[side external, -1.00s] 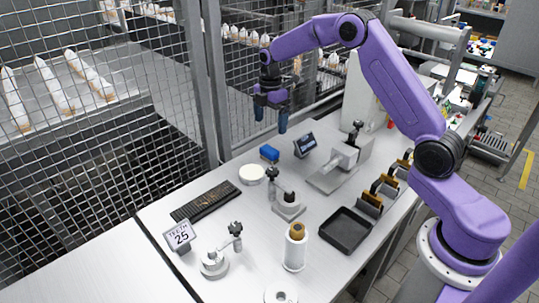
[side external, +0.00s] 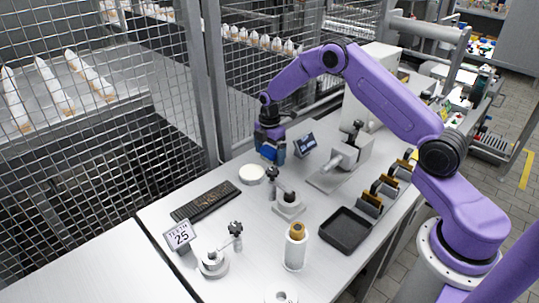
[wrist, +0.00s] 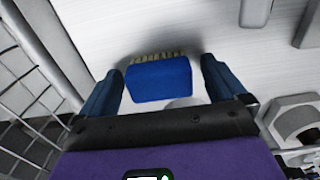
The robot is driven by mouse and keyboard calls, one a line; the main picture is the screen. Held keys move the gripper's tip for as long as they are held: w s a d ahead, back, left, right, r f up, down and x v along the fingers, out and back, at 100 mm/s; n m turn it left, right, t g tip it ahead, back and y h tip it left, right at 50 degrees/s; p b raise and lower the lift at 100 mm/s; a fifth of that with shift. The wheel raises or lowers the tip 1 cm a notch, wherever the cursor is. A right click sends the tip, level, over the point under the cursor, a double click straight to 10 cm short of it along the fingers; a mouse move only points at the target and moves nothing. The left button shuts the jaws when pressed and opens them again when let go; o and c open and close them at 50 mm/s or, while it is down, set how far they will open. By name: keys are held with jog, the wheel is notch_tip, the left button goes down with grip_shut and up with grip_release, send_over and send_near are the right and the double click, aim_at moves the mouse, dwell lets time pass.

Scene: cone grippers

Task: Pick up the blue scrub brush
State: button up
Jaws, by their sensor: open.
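The blue scrub brush (wrist: 159,80) lies on the white table between my two fingers in the wrist view, with its pale bristles toward the top of the picture. My gripper (wrist: 163,85) is open, with one dark blue finger on each side of the brush and a visible gap on both sides. In the side view my gripper (side external: 270,155) is low over the table at the brush. There the brush (side external: 268,152) is mostly hidden by the fingers.
A small display (side external: 304,145) stands close to the right of my gripper. A white round disc (side external: 252,174) and a small stand with a dark knob (side external: 287,203) are nearer the camera. A wire mesh fence (side external: 110,110) runs along the left. A black tray (side external: 345,247) lies at the front right.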

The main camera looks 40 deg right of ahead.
aim_at(269, 149)
jog(key=shift+f, duration=0.1)
jog(key=c, duration=1.1)
jog(key=shift+o, duration=0.2)
jog(key=shift+r, duration=0.5)
notch_tip(269, 149, up, 2)
jog(key=shift+r, duration=0.1)
jog(key=s+a+r, duration=0.1)
jog(key=s+r, duration=0.8)
jog(key=s, duration=0.5)
jog(key=shift+r, duration=0.4)
jog(key=shift+a, duration=0.1)
